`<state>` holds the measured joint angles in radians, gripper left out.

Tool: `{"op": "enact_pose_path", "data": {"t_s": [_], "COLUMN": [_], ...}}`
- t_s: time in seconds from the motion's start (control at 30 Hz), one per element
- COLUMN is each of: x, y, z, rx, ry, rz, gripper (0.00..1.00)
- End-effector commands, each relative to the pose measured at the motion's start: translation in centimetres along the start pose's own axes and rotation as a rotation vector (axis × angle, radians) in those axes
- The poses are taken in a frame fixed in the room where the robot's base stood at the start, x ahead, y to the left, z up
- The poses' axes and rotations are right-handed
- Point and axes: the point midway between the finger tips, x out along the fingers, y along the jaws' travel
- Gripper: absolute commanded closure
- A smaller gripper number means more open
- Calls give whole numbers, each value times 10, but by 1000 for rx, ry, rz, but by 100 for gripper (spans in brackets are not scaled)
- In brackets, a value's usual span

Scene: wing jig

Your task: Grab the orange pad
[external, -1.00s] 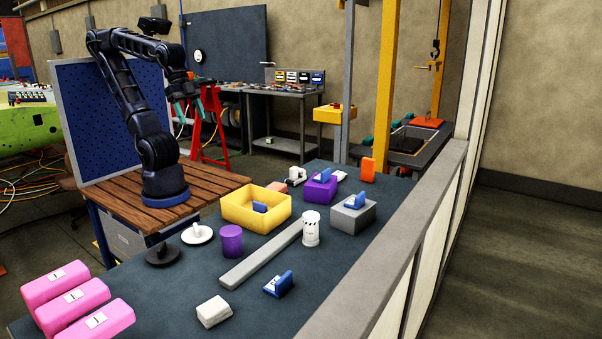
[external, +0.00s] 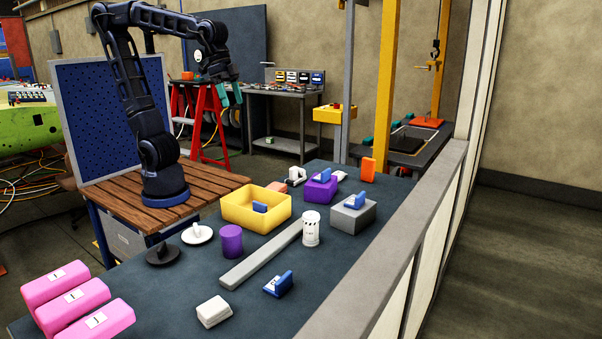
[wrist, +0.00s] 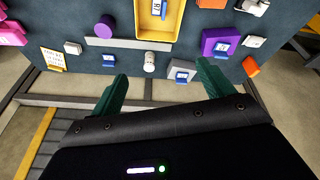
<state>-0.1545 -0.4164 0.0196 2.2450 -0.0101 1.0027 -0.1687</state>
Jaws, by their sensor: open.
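A bright orange pad (external: 368,170) stands upright near the far right edge of the dark table in the external view. It shows at the right in the wrist view (wrist: 250,66), behind and right of my right finger. A paler, salmon-coloured block (external: 277,187) lies behind the yellow bin; it also shows at the top edge of the wrist view (wrist: 211,3). My gripper (external: 230,95) is raised in the air, apart from everything on the table. Its teal fingers are spread and empty in the wrist view (wrist: 161,78).
A purple box (external: 320,190) and a grey box (external: 346,217), each with a blue piece on top, stand near the orange pad. A yellow bin (external: 238,212), white cylinder (external: 311,230), purple cylinder (external: 231,241) and grey bar (external: 250,262) lie nearer. A rail (external: 420,215) borders the table's right.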

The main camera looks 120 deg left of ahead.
Motion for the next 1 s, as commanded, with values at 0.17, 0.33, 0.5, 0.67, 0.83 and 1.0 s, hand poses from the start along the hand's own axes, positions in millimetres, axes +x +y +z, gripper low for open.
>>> {"op": "enact_pose_path", "data": {"t_s": [0.17, 0.33, 0.5, 0.67, 0.83, 1.0], "x": [10, 24, 43, 65, 93, 126], "y": [-17, -37, -63, -94, -131, -174], "z": [-56, -107, -155, -198, -239, -274], "rx": [-116, -225, -334, -436, -545, -655], "ry": [-30, -53, -77, -97, -118, -139], "rz": [-21, -40, -61, -80, -102, -125], "gripper": [20, 20, 20, 20, 20, 20]}}
